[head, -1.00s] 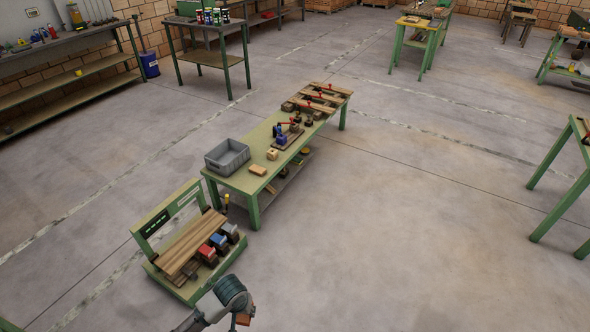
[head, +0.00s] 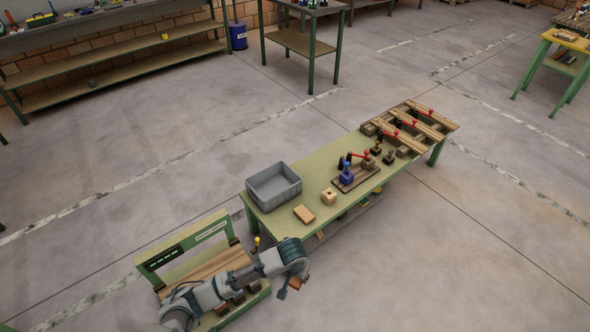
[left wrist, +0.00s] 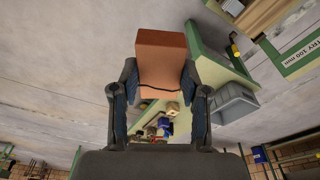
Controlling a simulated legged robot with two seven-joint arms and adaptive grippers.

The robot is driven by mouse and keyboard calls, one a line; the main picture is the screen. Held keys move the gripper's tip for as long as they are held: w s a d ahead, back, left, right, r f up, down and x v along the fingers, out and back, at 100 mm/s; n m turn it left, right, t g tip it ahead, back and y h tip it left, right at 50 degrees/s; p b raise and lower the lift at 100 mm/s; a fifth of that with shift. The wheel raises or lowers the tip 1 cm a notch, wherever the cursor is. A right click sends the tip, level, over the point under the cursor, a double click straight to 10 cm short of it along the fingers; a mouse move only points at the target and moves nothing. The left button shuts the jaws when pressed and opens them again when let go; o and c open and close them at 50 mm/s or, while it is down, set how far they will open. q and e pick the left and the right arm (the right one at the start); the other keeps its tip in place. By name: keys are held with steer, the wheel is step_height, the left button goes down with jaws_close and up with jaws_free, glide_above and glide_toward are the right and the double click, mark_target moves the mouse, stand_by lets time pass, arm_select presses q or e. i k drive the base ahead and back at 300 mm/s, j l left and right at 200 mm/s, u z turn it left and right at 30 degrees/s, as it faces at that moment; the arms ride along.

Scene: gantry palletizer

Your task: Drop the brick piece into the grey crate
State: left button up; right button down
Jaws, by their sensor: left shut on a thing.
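My left gripper (head: 291,284) is shut on the brick piece (head: 282,293), an orange-brown block. In the left wrist view the brick piece (left wrist: 162,62) sits between the two dark fingers of the gripper (left wrist: 158,95). In the head view the gripper is in front of the near end of the green table, apart from the crate. The grey crate (head: 281,200) stands on that table's near left corner and looks empty. The crate also shows at the right in the left wrist view (left wrist: 234,108). My right gripper is not in view.
The green table (head: 328,180) also holds a wooden block (head: 304,214), a small block with a hole (head: 328,196), a blue vise-like tool (head: 347,172) and clamped planks (head: 408,128). A green-framed bench (head: 160,262) stands at the left, partly behind my arm.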

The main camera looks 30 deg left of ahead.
mark_target(272, 193)
steer(key=i+u, duration=0.1)
steer(key=i, duration=0.85)
steer(key=i+l, duration=0.2)
steer(key=i, duration=0.8)
steer(key=j+u, duration=0.05)
